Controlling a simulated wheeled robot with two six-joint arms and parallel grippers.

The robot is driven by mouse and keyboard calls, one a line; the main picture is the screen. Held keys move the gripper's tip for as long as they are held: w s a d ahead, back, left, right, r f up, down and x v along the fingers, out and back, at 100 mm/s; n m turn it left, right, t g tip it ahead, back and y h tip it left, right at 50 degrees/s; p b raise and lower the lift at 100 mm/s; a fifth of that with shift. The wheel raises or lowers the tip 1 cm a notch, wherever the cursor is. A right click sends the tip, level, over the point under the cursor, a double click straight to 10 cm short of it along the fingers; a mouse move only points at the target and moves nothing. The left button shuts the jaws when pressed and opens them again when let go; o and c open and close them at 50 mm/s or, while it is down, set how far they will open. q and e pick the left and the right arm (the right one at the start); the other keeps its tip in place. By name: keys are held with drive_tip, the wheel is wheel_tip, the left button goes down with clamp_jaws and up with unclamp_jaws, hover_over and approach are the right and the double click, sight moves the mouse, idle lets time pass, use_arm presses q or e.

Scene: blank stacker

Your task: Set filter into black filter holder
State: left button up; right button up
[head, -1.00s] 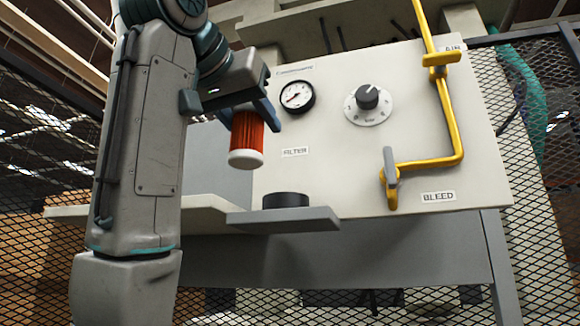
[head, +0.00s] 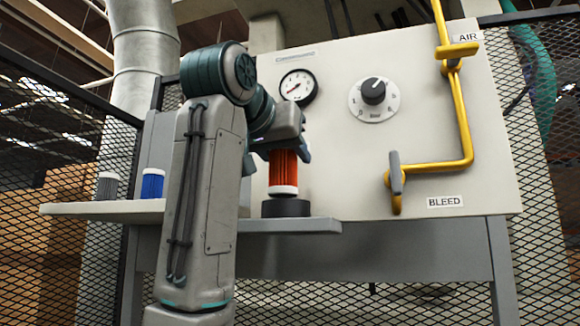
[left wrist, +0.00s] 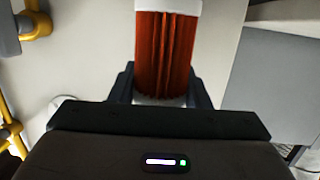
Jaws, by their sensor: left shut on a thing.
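The filter (head: 283,172) is an orange-red pleated cylinder with a white end cap, and it hangs upright from my left gripper (head: 282,148). My left gripper is shut on its upper part. The black filter holder (head: 286,208) is a short round cup on the grey shelf, directly under the filter. The white cap is at or just above the holder's top; I cannot tell if they touch. In the left wrist view the filter (left wrist: 166,50) stands between the fingers of my left gripper (left wrist: 160,85), and the holder does not show. My right gripper is not in view.
Behind stands a pale panel with a gauge (head: 298,87), a dial (head: 373,92) and a yellow pipe (head: 463,125) with a grey lever (head: 396,172). A blue filter (head: 153,183) and a grey filter (head: 107,186) stand on the shelf (head: 75,209) at left.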

sight(290, 176)
use_arm(q)
drive_tip(key=shift+x, duration=0.8)
wheel_tip(290, 176, down, 2)
drive_tip(key=shift+s+f, duration=0.15)
drive_tip(key=shift+f+p, duration=0.3)
drive_tip(key=shift+f, duration=0.25)
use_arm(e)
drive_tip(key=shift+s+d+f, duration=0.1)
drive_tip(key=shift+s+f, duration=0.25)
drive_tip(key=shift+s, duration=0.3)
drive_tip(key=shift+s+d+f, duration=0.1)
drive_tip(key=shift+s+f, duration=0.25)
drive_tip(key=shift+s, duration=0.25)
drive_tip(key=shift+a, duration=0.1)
use_arm(q)
drive_tip(key=o, duration=1)
drive_tip(key=shift+o, duration=0.3)
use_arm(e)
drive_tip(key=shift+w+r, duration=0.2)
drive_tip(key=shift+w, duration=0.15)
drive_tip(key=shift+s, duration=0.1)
use_arm(q)
drive_tip(key=shift+r, duration=0.15)
